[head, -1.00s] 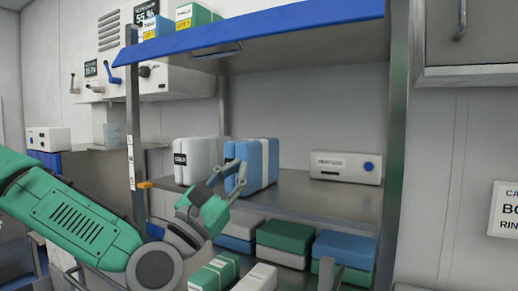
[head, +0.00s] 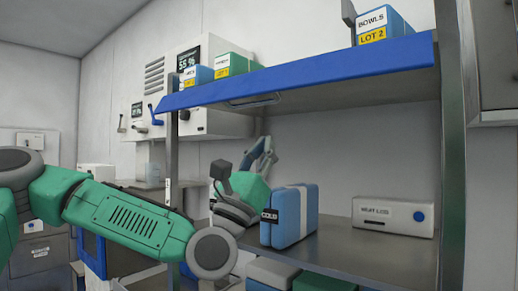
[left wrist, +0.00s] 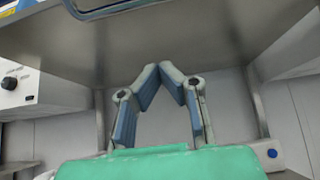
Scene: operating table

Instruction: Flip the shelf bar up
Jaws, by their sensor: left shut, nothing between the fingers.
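The shelf bar is the long blue bar (head: 330,73) along the front edge of the upper shelf. A thin metal handle (head: 254,101) hangs under it; the handle also shows at the top of the left wrist view (left wrist: 108,9). My left gripper (head: 268,142) is below the upper shelf, behind the blue bar, and does not touch it. In the left wrist view its fingertips (left wrist: 166,68) meet with nothing between them, under the shelf's grey underside (left wrist: 190,35). My right gripper is not in view.
A blue-and-white pack (head: 292,215) stands on the lower shelf close to my left gripper. A white box with a blue knob (head: 393,215) sits further right. Boxes (head: 386,26) stand on the upper shelf. Metal posts (head: 453,150) flank the shelves.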

